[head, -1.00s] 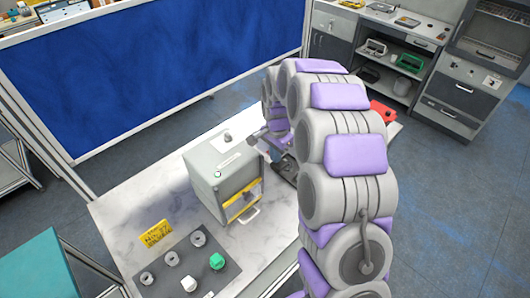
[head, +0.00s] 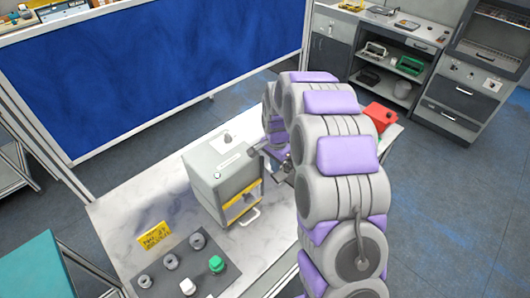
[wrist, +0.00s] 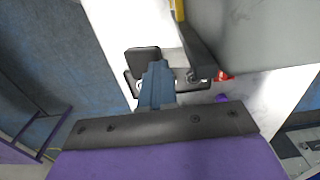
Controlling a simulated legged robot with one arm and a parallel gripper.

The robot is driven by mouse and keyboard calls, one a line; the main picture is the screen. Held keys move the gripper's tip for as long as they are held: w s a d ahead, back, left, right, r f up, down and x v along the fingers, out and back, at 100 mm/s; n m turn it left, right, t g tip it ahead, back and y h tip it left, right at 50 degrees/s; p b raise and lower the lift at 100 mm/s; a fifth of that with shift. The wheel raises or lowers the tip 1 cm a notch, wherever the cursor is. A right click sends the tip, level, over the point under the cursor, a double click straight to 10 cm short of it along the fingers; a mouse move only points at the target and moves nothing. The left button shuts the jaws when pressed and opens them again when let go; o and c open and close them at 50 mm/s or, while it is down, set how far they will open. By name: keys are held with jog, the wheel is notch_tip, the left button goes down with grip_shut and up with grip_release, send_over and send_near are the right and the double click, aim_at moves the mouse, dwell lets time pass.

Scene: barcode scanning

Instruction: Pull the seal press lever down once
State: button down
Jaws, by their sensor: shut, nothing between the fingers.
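The seal press is a grey box (head: 215,185) with a yellow-striped front, standing on the white bench. A dark lever arm (wrist: 197,52) runs along the press's side in the wrist view; its far end passes close to my fingers. In the head view the lever is small and mostly hidden by my arm. My gripper (wrist: 157,70) is shut, with nothing seen between its blue-grey fingers. It is beside the lever, at the right side of the press in the head view. I cannot tell whether the fingers touch the lever.
A dark panel (head: 176,262) with several knobs, one green, lies at the front left of the bench. A red box (head: 379,116) sits at the bench's far right. A blue partition (head: 160,75) stands behind.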

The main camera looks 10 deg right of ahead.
notch_tip(320, 180, up, 11)
jog(key=p, duration=0.2)
jog(key=shift+f, duration=0.2)
dwell(0.4)
dwell(0.4)
notch_tip(320, 180, up, 4)
jog(key=shift+p, duration=0.45)
dwell(0.4)
jog(key=s+f+n+b, duration=0.3)
jog(key=s+b, duration=0.2)
jog(key=s, duration=0.8)
jog(key=s+f+n+g+b, duration=0.1)
jog(key=s+f+n+b, duration=0.3)
jog(key=s, duration=0.9)
jog(key=s+f+n+b, duration=0.3)
jog(key=s+b, duration=0.3)
jog(key=s, duration=0.8)
jog(key=shift+f+n+g+b, duration=0.2)
jog(key=shift+n+g+b, duration=0.15)
jog(key=shift+n, duration=0.25)
jog(key=c, duration=1.8)
grip_release()
